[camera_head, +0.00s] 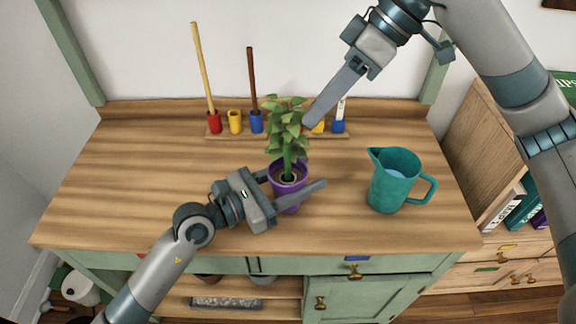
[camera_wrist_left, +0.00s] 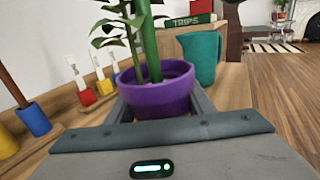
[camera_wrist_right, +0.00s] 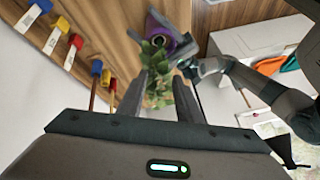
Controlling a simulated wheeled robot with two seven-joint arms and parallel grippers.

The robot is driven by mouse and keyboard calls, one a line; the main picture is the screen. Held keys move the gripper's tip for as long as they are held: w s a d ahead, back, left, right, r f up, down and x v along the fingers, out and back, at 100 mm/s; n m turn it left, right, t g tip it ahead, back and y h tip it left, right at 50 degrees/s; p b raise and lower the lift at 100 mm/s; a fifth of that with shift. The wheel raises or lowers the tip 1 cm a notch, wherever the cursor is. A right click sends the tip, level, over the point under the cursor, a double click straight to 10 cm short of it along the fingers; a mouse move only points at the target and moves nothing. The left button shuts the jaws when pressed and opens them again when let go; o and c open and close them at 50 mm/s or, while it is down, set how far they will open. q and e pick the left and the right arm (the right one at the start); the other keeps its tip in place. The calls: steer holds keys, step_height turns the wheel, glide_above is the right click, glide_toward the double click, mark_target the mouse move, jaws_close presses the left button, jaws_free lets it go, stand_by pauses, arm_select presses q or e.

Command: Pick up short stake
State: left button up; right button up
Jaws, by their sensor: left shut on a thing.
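Two stakes stand in cups at the back of the table: a long tan stake (camera_head: 203,70) in a red cup, and a shorter dark brown stake (camera_head: 251,78) in a blue cup. The brown stake also shows in the left wrist view (camera_wrist_left: 12,87). A leafy plant (camera_head: 284,122) grows in a purple pot (camera_head: 290,199). My left gripper (camera_head: 293,182) is shut on the pot, one finger on each side. My right gripper (camera_head: 308,120) is open above the table, right of the brown stake. Its fingers frame the leaves in the right wrist view (camera_wrist_right: 159,80).
A yellow cup (camera_head: 235,122) between the stakes looks empty. More small cups with white tags, including a blue cup (camera_head: 339,126), stand right of them, partly behind my right gripper. A teal jug (camera_head: 393,180) stands at the right. The table's left side is clear.

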mark_target(288, 135)
steer(key=a+r+m+h, duration=0.1)
steer(key=m, duration=0.1)
steer(key=s+a+r+m+h, duration=0.1)
steer(key=a+m+h, duration=0.1)
steer(key=a+r+m+h, duration=0.1)
steer(key=a+m+h, duration=0.1)
steer(key=shift+s+r+m, duration=0.15)
steer(key=shift+r+m, duration=0.05)
steer(key=shift+m, duration=0.2)
steer(key=shift+a+r+m+h, duration=0.15)
steer(key=shift+r+m+h, duration=0.25)
steer(key=shift+m+h, duration=0.55)
steer(key=shift+f+m+y, duration=0.1)
steer(key=shift+m+y, duration=0.15)
steer(key=shift+f, duration=3.3)
steer(key=shift+f, duration=0.1)
steer(key=shift+a+f, duration=0.1)
steer(key=shift+f, duration=2.45)
